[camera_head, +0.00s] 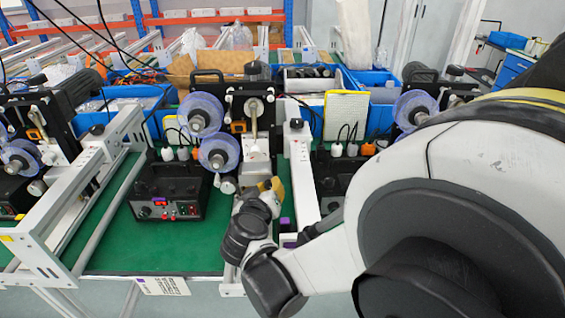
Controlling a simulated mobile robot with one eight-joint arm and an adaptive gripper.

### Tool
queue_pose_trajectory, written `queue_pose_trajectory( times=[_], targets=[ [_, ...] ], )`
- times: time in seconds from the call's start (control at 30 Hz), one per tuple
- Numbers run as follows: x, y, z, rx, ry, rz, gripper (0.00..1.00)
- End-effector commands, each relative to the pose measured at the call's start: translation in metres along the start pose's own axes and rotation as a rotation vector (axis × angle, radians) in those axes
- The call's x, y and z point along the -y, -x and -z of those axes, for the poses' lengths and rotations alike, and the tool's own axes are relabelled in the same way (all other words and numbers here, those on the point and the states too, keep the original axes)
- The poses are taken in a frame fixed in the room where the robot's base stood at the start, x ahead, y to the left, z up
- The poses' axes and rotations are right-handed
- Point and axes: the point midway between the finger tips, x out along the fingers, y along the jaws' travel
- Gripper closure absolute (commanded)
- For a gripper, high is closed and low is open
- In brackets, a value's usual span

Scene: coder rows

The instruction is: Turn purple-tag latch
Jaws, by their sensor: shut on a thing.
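My gripper (270,187) is low in front of a coder machine (236,98) in the middle of the view. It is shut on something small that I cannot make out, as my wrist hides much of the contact. A yellowish piece shows at its tip, beside the machine's white lower block (256,168). A metal lever (254,116) stands upright on the machine's face, above the gripper and apart from it. A small purple piece (286,224) shows just right of my wrist. I cannot tell from this view which part is the purple-tag latch.
Clear blue-tinted reels (219,153) are close to the gripper's upper left. A black control box (166,191) stands on the green table (150,248) to the left. A white rail (301,176) runs close on the right. A white frame (72,205) stands further left.

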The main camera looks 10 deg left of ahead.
Motion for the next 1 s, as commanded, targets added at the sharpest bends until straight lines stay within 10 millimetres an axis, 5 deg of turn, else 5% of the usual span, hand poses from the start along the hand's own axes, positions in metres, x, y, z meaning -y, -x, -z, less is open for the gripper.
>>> queue_pose_trajectory(
  times=[0.5, 0.53, 0.6, 1.0],
  targets=[
    [-0.0005, -0.0002, -0.0004, 0.001, -0.022, 0.008, 1.0],
    [-0.0005, -0.0002, -0.0004, 0.001, -0.022, 0.008, 0.72],
    [-0.0005, -0.0002, -0.0003, 0.0, -0.021, 0.008, 0.57],
    [-0.0041, 0.0031, 0.0077, 0.0, -0.021, 0.009, 0.57]
  ],
)
